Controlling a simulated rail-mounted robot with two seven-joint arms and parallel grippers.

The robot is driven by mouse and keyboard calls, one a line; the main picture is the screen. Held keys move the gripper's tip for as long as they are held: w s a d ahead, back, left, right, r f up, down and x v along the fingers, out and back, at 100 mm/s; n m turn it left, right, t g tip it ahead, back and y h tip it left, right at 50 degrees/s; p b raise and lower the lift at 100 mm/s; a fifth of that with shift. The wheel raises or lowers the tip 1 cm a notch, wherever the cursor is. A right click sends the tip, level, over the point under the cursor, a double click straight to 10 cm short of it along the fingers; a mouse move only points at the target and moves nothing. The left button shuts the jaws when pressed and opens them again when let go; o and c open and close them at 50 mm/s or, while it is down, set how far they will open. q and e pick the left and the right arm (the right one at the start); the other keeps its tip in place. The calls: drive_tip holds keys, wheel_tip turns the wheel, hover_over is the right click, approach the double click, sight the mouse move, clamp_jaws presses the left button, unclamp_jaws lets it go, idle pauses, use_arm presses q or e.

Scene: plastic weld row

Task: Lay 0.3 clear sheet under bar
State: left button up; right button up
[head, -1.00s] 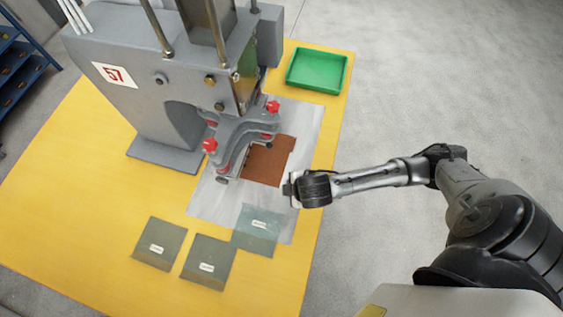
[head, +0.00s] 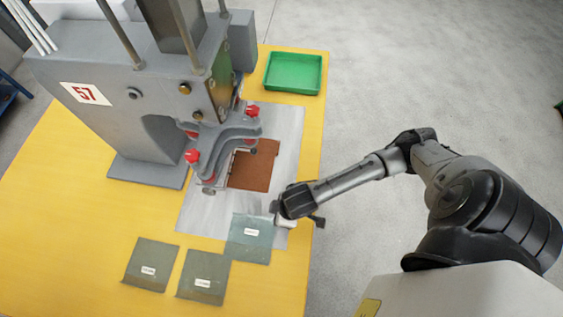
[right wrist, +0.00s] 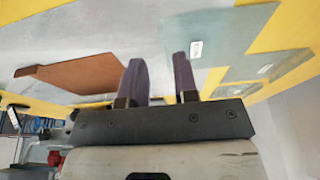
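Three labelled grey-green sheets lie near the front: a left sheet (head: 151,256), a middle sheet (head: 204,287) and a lighter, bluish right sheet (head: 250,250), which overlaps the grey metal plate (head: 205,213). The labels are too small to read. A brown pad (head: 256,168) lies on the plate beside and partly under the press's bar (head: 224,150). My right gripper (head: 277,212) is over the plate's right edge, just right of the bluish sheet. In the right wrist view its fingers (right wrist: 159,80) stand apart with nothing between them. My left gripper is not in view.
The grey press (head: 140,100) marked 57, with red knobs (head: 192,156), stands at the back of the yellow table (head: 50,230). A green tray (head: 293,73) sits at the back right. The table's left side is clear.

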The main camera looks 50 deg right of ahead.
drive_tip(key=shift+b+x, duration=1.9)
drive_tip(key=shift+b, duration=0.2)
drive_tip(key=shift+f, duration=0.3)
drive_tip(key=shift+p+x, duration=0.3)
drive_tip(key=shift+x, duration=0.7)
drive_tip(key=shift+w, duration=0.1)
drive_tip(key=shift+c, duration=0.4)
clamp_jaws()
drive_tip(key=shift+r, duration=0.15)
drive_tip(key=shift+r+p, duration=0.4)
drive_tip(key=shift+p, duration=0.55)
